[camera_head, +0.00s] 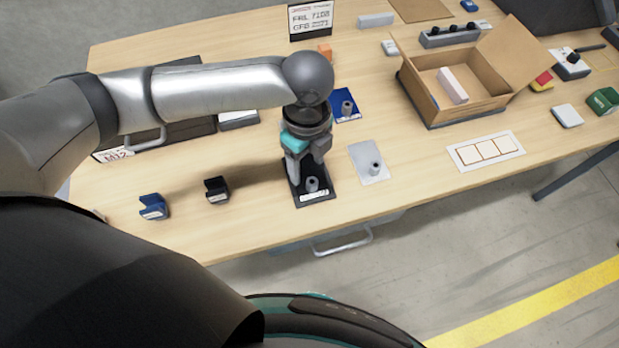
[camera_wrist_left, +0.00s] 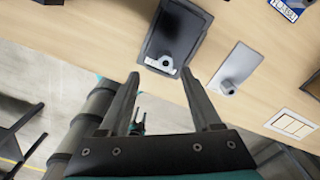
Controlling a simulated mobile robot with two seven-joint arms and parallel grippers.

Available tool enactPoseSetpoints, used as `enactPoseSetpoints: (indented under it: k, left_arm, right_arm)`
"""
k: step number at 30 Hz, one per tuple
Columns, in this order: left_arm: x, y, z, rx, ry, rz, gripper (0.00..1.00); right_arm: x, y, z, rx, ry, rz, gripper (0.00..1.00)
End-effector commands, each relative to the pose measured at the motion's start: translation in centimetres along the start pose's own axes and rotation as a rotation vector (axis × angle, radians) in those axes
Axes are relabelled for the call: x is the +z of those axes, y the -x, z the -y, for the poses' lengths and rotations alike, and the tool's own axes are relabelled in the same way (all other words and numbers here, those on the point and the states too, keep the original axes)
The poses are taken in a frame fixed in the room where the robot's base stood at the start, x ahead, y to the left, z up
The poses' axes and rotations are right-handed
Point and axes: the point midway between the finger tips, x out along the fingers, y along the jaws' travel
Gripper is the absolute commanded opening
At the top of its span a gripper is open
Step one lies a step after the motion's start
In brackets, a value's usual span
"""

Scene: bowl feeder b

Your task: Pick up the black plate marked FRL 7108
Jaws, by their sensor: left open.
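A black plate (camera_head: 322,183) with an upright grey knob (camera_head: 312,184) lies on the wooden table near its front edge. A white label is on its front end, too small to read. My left gripper (camera_head: 305,168) points down over this plate, its fingers beside the knob, and covers the plate's rear part. In the left wrist view the black plate (camera_wrist_left: 176,30) lies beyond the open fingertips (camera_wrist_left: 160,74), with its knob (camera_wrist_left: 166,60) roughly in line with the gap. Nothing is between the fingers. My right gripper is not in view.
A grey plate (camera_head: 365,153) with a knob lies close on the right, and a blue plate (camera_head: 340,114) behind. A sign (camera_head: 310,18) reads FRL 7108. Small black (camera_head: 216,190) and blue (camera_head: 154,207) blocks stand left. An open cardboard box (camera_head: 420,97) stands back right.

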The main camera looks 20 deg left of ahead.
Motion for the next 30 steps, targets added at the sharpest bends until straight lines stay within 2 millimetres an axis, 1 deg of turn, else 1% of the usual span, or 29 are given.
enactPoseSetpoints:
  k: [1,3,8,11,15,18,21,27,30]
  left_arm:
    - [0.0,-0.9,0.0,0.0,0.001,-0.001,0.65]
    - [0.0,-1.6,0.1,-0.001,0.0,0.0,0.65]
    - [0.0,-2.5,0.1,-0.001,0.0,-0.001,0.65]
    - [0.0,-3.7,0.4,0.0,0.001,0.0,0.65]
    - [0.0,-5.9,0.8,0.0,0.001,0.0,0.65]
    - [0.0,-7.0,0.8,-0.001,0.0,0.0,0.65]
    - [0.1,-7.3,0.8,-0.002,0.0,0.001,0.65]
    - [0.0,-7.3,0.8,-0.003,0.0,0.001,0.65]
    - [0.0,-7.3,0.8,-0.003,0.0,0.001,0.54]
  right_arm:
    - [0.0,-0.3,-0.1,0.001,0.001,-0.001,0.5]
    - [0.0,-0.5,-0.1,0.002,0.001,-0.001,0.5]
    - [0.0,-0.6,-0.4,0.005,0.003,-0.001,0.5]
    - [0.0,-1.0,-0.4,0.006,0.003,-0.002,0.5]
    - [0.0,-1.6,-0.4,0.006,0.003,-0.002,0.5]
    - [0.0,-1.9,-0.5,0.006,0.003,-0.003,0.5]
    - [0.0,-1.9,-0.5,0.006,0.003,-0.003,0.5]
    - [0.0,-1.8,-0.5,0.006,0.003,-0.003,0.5]
    - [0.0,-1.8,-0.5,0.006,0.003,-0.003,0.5]
